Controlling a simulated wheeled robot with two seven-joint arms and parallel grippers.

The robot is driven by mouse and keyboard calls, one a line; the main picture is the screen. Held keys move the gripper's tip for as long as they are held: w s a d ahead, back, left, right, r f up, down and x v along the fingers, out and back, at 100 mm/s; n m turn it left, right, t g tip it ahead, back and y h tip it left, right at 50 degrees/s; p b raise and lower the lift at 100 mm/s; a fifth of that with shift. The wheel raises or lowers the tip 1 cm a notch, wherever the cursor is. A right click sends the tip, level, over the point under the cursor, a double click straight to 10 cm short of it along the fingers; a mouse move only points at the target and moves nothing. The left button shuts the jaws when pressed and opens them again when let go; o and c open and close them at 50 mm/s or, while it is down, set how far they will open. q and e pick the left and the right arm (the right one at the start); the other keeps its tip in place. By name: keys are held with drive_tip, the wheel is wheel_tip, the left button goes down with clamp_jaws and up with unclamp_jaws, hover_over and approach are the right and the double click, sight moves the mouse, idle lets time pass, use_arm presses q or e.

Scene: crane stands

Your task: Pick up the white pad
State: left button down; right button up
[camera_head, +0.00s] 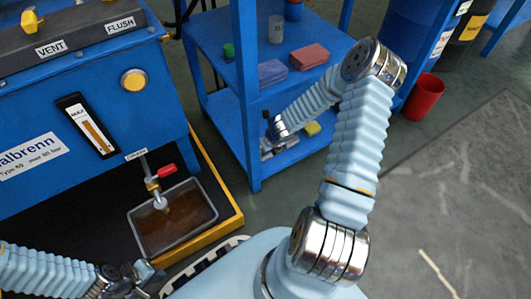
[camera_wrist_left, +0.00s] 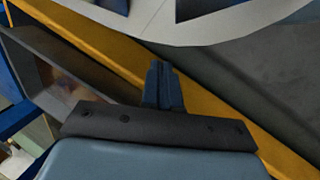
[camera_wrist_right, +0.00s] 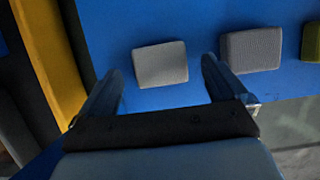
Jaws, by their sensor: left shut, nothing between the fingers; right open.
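The white pad (camera_wrist_right: 160,64) lies flat on a blue shelf in the right wrist view. It looks pale grey and sits between the open fingers of my right gripper (camera_wrist_right: 160,68), apart from both fingertips. In the head view my right gripper (camera_head: 266,130) is at the lower shelf of the blue rack, partly hidden by its own arm and the rack. My left gripper (camera_wrist_left: 159,70) is shut and empty. In the head view it is at the lower left (camera_head: 146,272), near the drip tray.
A darker grey pad (camera_wrist_right: 251,50) and an olive pad (camera_wrist_right: 312,42) lie right of the white one. Blue (camera_head: 271,72) and red (camera_head: 309,57) blocks sit on the upper shelf. A rack post (camera_head: 247,120) stands left of my right gripper. A red bucket (camera_head: 423,97) is on the floor.

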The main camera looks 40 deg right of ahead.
drive_tip(key=shift+x, duration=0.85)
drive_tip(key=c, duration=1.1)
drive_tip(key=shift+r, duration=0.6)
drive_tip(key=shift+s+r, duration=0.15)
drive_tip(key=shift+s, duration=0.1)
drive_tip(key=s, duration=0.5)
drive_tip(key=s+a+p, duration=0.1)
drive_tip(key=s, duration=0.5)
drive_tip(key=s+a, duration=0.1)
drive_tip(key=s, duration=0.5)
drive_tip(key=shift+s, duration=0.2)
